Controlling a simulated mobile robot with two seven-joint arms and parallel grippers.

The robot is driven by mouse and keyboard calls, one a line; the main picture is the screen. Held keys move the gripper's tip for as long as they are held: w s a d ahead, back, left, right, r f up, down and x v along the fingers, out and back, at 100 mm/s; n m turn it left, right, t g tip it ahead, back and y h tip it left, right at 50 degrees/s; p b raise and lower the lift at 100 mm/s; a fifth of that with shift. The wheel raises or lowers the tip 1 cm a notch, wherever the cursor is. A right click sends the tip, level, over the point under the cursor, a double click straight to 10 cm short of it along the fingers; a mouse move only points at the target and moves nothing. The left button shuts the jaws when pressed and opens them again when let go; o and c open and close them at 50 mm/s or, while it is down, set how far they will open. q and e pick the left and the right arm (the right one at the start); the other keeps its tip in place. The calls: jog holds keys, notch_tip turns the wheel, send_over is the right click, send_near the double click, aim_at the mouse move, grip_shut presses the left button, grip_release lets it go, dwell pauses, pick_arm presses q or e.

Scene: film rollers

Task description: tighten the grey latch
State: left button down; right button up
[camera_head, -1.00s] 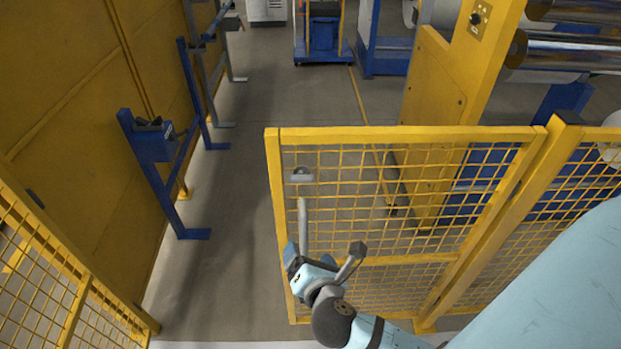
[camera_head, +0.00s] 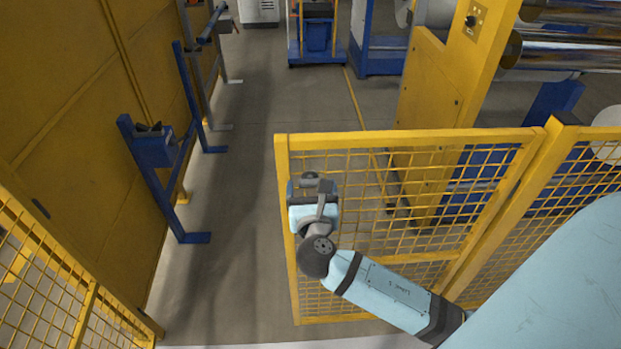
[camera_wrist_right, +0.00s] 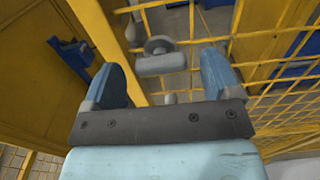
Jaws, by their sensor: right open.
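The grey latch (camera_wrist_right: 162,58) shows in the right wrist view, on the upper part of the yellow mesh gate near its left upright. It has a rounded knob above a flat block. My right gripper (camera_wrist_right: 160,75) is open, with its two blue fingers apart on either side of the latch in that view. I cannot tell whether they touch it. In the head view my right gripper (camera_head: 312,190) is at the gate's upper left corner and hides most of the latch. My left gripper is not in view.
The yellow mesh gate (camera_head: 405,135) stands in front of me, with a post (camera_head: 500,220) to its right. A blue stand (camera_head: 153,150) and a yellow wall (camera_head: 70,120) are on the left. The floor aisle (camera_head: 245,170) between them is clear.

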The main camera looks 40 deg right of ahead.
aim_at(310, 181)
jog(key=shift+x, duration=1.15)
jog(key=c, duration=0.9)
